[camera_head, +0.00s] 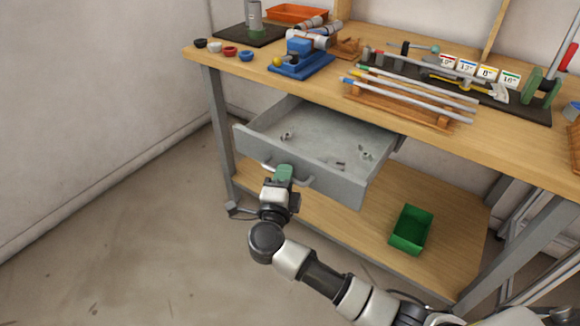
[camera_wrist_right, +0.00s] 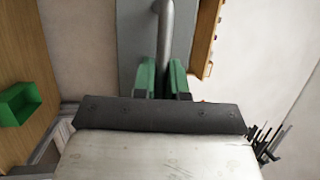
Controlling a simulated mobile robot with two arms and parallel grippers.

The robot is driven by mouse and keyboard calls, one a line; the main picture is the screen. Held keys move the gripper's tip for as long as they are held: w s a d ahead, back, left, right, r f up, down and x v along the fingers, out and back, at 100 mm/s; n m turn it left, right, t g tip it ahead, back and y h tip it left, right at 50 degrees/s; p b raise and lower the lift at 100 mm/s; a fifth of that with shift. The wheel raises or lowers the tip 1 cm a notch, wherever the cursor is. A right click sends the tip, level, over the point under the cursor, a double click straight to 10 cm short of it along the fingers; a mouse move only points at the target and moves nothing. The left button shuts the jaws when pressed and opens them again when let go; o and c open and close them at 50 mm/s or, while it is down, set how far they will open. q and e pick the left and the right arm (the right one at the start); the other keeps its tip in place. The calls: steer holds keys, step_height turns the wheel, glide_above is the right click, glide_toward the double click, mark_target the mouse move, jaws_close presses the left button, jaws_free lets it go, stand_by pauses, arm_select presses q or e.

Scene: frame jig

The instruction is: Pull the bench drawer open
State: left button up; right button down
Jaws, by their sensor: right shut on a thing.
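The grey bench drawer (camera_head: 322,140) stands well out from under the bench top in the head view, with a few small metal parts lying inside. Its front carries a bar handle (camera_head: 301,179). My right gripper (camera_head: 284,170) is at the drawer front, shut on the handle. In the right wrist view the green fingers of my right gripper (camera_wrist_right: 162,80) lie on both sides of the handle bar (camera_wrist_right: 165,40), in front of the grey drawer front (camera_wrist_right: 137,45). The fingers hide part of the handle. My left gripper is in neither view.
The wooden bench top (camera_head: 260,78) holds a blue vise (camera_head: 303,62), small cups, rods on a wooden rack (camera_head: 400,105) and tools. A green bin (camera_head: 411,229) stands on the lower shelf (camera_head: 345,222). The floor (camera_head: 130,225) left of the bench is clear.

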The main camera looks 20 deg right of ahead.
steer(key=c, duration=1.5)
jaws_free()
steer(key=shift+o, duration=0.2)
steer(key=v, duration=1)
steer(key=shift+s+a+f, duration=0.2)
steer(key=shift+s, duration=0.15)
